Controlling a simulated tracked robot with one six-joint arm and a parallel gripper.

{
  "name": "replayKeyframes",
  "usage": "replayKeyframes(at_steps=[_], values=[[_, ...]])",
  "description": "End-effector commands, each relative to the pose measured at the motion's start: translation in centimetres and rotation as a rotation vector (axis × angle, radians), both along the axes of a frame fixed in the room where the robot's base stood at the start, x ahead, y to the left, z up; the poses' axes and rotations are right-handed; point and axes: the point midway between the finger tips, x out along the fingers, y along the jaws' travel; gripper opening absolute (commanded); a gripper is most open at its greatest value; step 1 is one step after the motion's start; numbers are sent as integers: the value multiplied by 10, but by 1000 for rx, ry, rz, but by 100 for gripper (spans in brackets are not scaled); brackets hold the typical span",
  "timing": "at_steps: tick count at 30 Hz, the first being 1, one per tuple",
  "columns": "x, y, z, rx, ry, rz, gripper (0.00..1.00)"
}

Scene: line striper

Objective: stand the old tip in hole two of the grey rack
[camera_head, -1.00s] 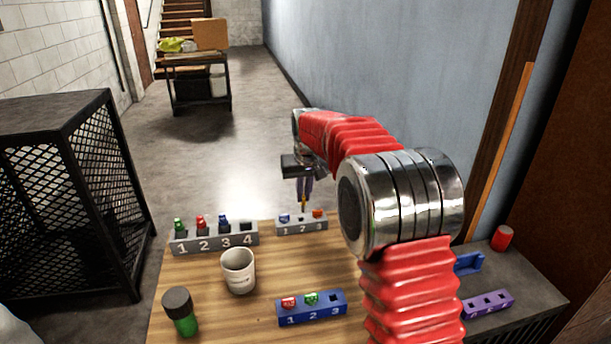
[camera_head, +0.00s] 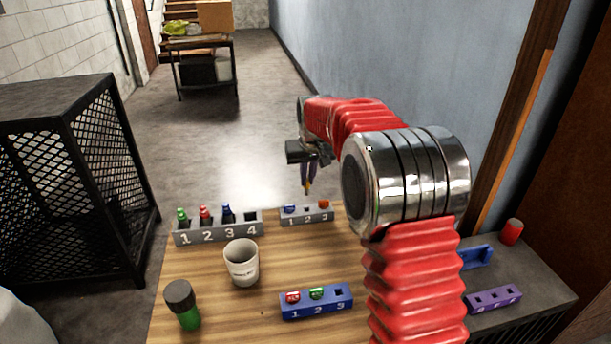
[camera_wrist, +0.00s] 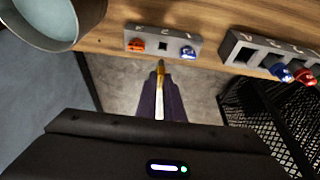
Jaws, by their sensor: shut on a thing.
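My gripper (camera_head: 307,182) is shut on a thin yellow-and-white tip (camera_wrist: 160,72), which points down between its dark purple fingers. The small grey rack (camera_head: 292,220) has a blue piece (camera_head: 289,209) in hole one and an orange piece (camera_head: 323,203) in hole three. Hole two between them is empty; the rack also shows in the wrist view (camera_wrist: 149,51), turned round. In the head view the tip's lower end appears above and apart from the rack. In the wrist view it points toward the rack, just short of its edge.
A larger grey rack (camera_head: 216,236) with holes one to four holds three bottles; hole four is empty. A white cup (camera_head: 242,264), a green bottle (camera_head: 182,305) and a blue rack (camera_head: 316,305) stand nearer. A purple rack (camera_head: 493,299) is at right.

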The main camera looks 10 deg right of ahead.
Motion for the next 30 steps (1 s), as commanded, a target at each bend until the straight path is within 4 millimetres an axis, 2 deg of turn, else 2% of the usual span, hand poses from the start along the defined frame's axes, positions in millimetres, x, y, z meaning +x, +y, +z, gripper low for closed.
replayKeyframes(at_steps=[18,30], values=[[0,-1,-42,0,1,-1,0],[0,-1,-50,0,0,-2,0]])
